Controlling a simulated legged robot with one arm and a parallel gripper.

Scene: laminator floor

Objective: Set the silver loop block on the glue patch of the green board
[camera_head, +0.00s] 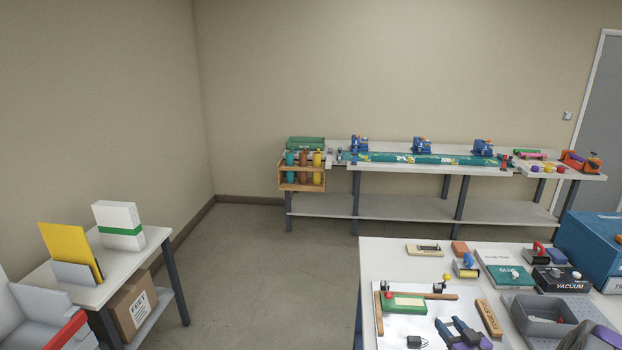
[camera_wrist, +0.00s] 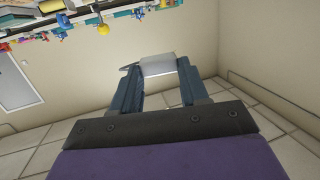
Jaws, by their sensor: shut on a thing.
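My gripper (camera_wrist: 157,80) shows in the wrist view with its two blue-grey fingers shut on a pale silver block (camera_wrist: 158,65), the silver loop block, at the fingertips. The green board (camera_head: 405,309) lies on a white sheet on the near table in the head view, between brown wooden strips. A paler patch (camera_head: 404,300) shows on its top, apparently the glue patch. I cannot clearly make out the held block in the head view.
A workbench (camera_head: 410,170) stands behind.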

